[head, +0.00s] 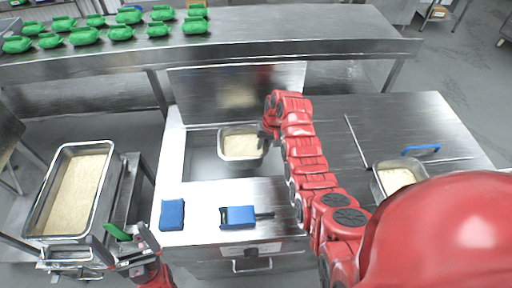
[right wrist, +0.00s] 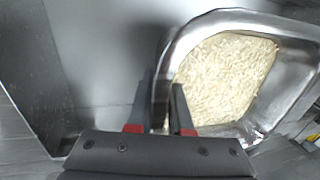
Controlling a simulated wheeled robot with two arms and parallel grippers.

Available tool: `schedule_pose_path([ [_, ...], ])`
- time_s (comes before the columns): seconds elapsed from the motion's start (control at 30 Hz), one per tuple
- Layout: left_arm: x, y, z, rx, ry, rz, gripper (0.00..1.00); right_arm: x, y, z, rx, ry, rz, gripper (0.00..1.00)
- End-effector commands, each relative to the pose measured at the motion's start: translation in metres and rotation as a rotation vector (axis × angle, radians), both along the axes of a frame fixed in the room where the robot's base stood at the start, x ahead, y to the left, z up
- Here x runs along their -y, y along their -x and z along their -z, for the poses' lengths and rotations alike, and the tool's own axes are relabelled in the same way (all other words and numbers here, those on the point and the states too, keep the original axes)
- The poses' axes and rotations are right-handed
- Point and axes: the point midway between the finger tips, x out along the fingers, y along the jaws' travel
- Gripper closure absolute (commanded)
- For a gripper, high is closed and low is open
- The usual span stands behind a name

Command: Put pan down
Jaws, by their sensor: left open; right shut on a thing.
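A metal pan (head: 222,153) with pale rice in it sits within the recessed well of the steel counter in the head view. My right gripper (head: 265,141) is at the pan's right edge. In the right wrist view its fingers (right wrist: 161,90) are shut on the pan's rim (right wrist: 190,32), one on each side. I cannot tell whether the pan touches the well's bottom. My left gripper (head: 125,252) is open at the lower left, close to a green item (head: 117,231), and does not hold it.
A large rice tray (head: 38,208) stands at the left. Two blue items (head: 172,214) (head: 238,216) lie on the counter's front. Another rice pan (head: 379,185) is at the right, partly behind my body. Several green packs (head: 84,36) line the back table.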

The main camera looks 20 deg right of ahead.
Motion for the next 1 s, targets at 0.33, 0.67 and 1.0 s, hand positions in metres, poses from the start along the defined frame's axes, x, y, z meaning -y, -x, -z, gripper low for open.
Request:
schedule_pose_path([
  [0.33, 0.0, 0.0, -0.012, 0.0, 0.0, 0.0, 0.01, -0.001, -0.002, 0.028, 0.003, -0.002, -0.001, 1.0],
  [0.67, 0.0, 0.0, -0.016, 0.0, 0.0, 0.0, 0.01, -0.001, -0.001, 0.041, 0.003, 0.0, -0.001, 1.0],
  [1.0, 0.0, 0.0, -0.014, 0.0, 0.0, 0.0, 0.01, 0.0, -0.001, 0.064, 0.003, 0.0, -0.001, 1.0],
])
